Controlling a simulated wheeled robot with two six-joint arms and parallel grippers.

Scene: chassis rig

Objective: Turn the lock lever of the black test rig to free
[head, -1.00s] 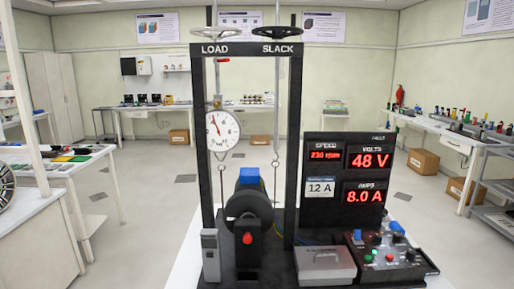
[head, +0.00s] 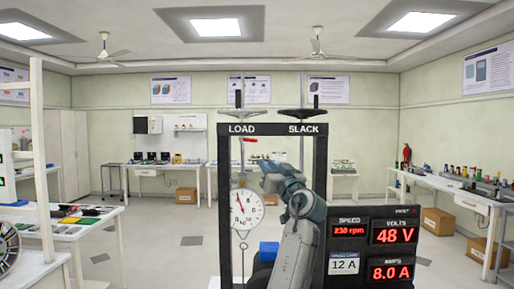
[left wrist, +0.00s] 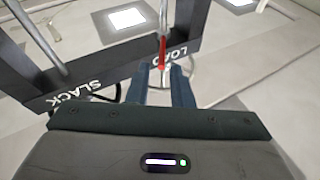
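The black test rig (head: 224,215) stands ahead, its crossbar marked LOAD and SLACK. A small red lever (head: 249,139) shows at the crossbar near LOAD; I take it for the lock lever. No lock or free marking is readable. In the left wrist view the red lever (left wrist: 162,52) lies in line with the gap between my left gripper's (left wrist: 160,72) fingers, which are apart. I cannot tell whether they touch it. In the head view my left gripper (head: 268,172) is below the crossbar, in front of the rig's opening. My right gripper is not in view.
A round dial (head: 243,211) hangs in the left of the rig, close to my arm. Handwheels (head: 244,110) stand above the crossbar. A display panel (head: 373,245) reading 48 V and 8.0 A is at the right. Side benches stand well away.

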